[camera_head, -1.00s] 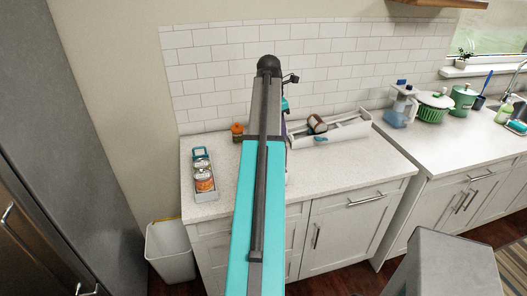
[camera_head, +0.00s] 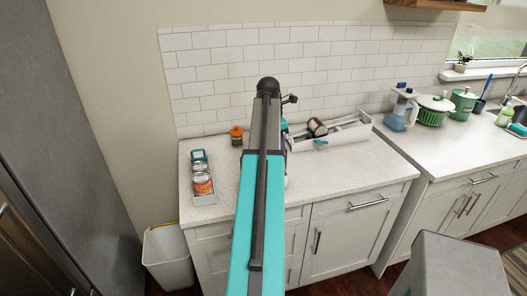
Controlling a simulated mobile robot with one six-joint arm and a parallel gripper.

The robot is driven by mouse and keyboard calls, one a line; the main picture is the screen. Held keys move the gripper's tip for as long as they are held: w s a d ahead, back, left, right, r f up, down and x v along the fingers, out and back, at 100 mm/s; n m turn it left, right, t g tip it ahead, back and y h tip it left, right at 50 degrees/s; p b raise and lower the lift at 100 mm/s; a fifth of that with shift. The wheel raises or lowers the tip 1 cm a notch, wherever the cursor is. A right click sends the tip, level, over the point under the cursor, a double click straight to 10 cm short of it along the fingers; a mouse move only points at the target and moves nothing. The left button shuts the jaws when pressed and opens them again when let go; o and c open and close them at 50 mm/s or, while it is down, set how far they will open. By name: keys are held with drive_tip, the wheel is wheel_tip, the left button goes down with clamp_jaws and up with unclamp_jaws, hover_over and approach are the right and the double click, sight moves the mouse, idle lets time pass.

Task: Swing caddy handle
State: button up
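A narrow grey caddy (camera_head: 204,200) stands on the left part of the counter. It holds cans (camera_head: 202,183) in a row, and a teal handle (camera_head: 199,155) shows at its far end. A white rack-like holder (camera_head: 345,138) with a brown-and-white jar (camera_head: 317,127) and a small teal part lies further right. I cannot tell whether this is also a caddy. My arm rises through the middle of the view, between the two. My gripper is hidden behind the arm, so its fingers do not show.
A small orange jar (camera_head: 237,136) stands at the back of the counter (camera_head: 225,165), left of my arm. A blue-and-white pitcher (camera_head: 400,112) and green pots stand at the right. A white bin (camera_head: 168,258) is on the floor at left. The front left counter is clear.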

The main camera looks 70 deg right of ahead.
drive_tip(key=c, duration=0.5)
drive_tip(key=shift+d, duration=0.1)
drive_tip(key=shift+w+d+f+p, duration=0.2)
drive_tip(key=shift+w+d+p, duration=0.25)
drive_tip(key=shift+w+d, duration=0.7)
idle(0.5)
drive_tip(key=shift+w+d+f, duration=0.65)
drive_tip(key=shift+w+d, duration=0.15)
drive_tip(key=shift+d, duration=0.1)
idle(0.5)
